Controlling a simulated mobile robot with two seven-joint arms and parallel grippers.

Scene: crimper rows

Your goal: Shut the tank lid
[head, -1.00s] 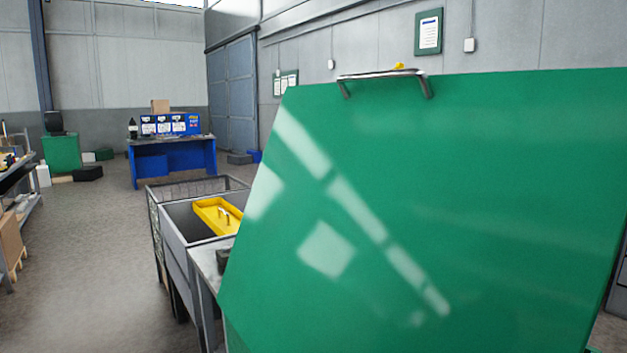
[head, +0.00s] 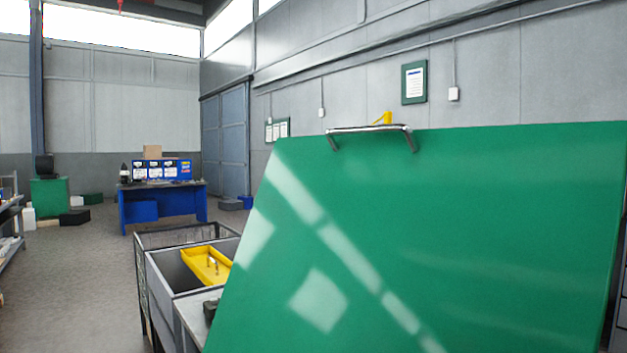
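The tank lid (head: 430,230) is a large glossy green panel that stands raised and tilted, filling the right half of the head view. A metal bar handle (head: 370,129) is fixed along its top edge, near the top left corner. The tank below the lid is out of view or hidden behind it. Neither of my grippers shows in the head view.
Left of the lid stand a grey bin (head: 170,268) with a yellow tray (head: 207,264) in it and a wire cart. A blue workbench (head: 163,205) stands farther back. Open floor (head: 80,285) lies at the left. A small yellow object (head: 383,118) shows behind the handle.

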